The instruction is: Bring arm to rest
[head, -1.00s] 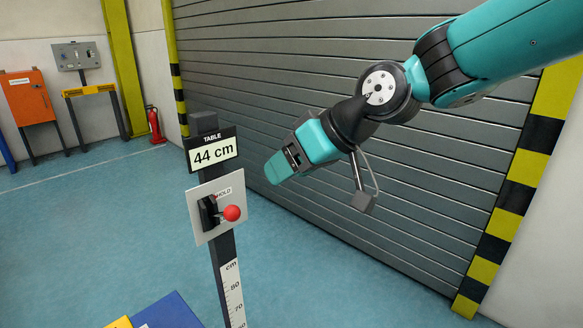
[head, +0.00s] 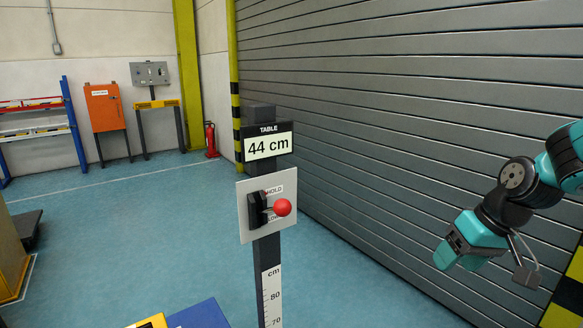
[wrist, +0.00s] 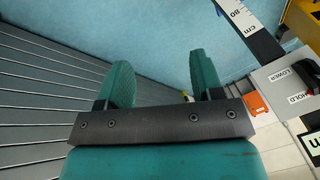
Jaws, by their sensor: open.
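My arm is at the right edge of the head view, with my gripper (head: 446,258) pointing down and to the left in front of the grey shutter. In the wrist view my gripper (wrist: 160,84) has its two teal fingers apart with nothing between them. Blue floor and grey slats show beyond the fingers. The gripper is well to the right of the post (head: 268,255) with its red-knobbed lever (head: 282,207) and touches nothing that I can see.
The post carries a "TABLE 44 cm" sign (head: 268,146) and a scale. The shutter (head: 400,120) fills the back right. A grey box (head: 150,73), an orange cabinet (head: 104,107) and a fire extinguisher (head: 211,140) stand at the back left. Open blue floor (head: 130,230) lies between.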

